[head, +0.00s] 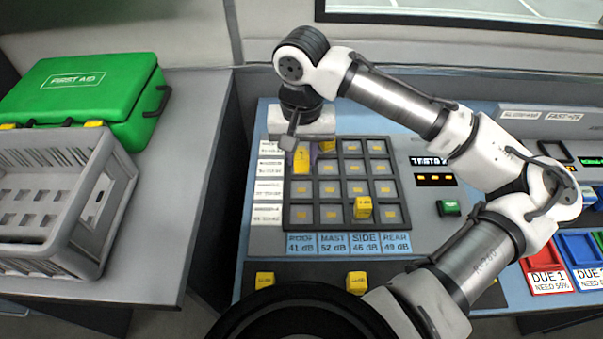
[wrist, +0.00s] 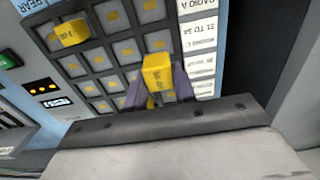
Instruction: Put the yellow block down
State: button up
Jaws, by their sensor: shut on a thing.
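My gripper (head: 301,147) is shut on a yellow block (head: 301,161) above the upper left part of a dark grid board (head: 285,212). In the wrist view the yellow block (wrist: 157,72) sits between the two purple fingers of my gripper (wrist: 160,88). It looks raised above the grid, but its exact height is hard to tell. A further yellow block (head: 363,207) stands in the bottom row, third column.
Two yellow blocks (head: 264,279) (head: 356,281) lie at the console's front. Left, a separate counter holds a grey crate (head: 85,215) and a green first aid box (head: 125,95). Red and blue trays (head: 545,277) are at right. Several grid cells are free.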

aim_at(302, 152)
jog(key=shift+f, duration=3.55)
jog(key=shift+f, duration=0.15)
jog(key=o, duration=1)
notch_tip(302, 152, up, 12)
jog(key=shift+r+b, duration=0.2)
jog(key=shift+b, duration=0.1)
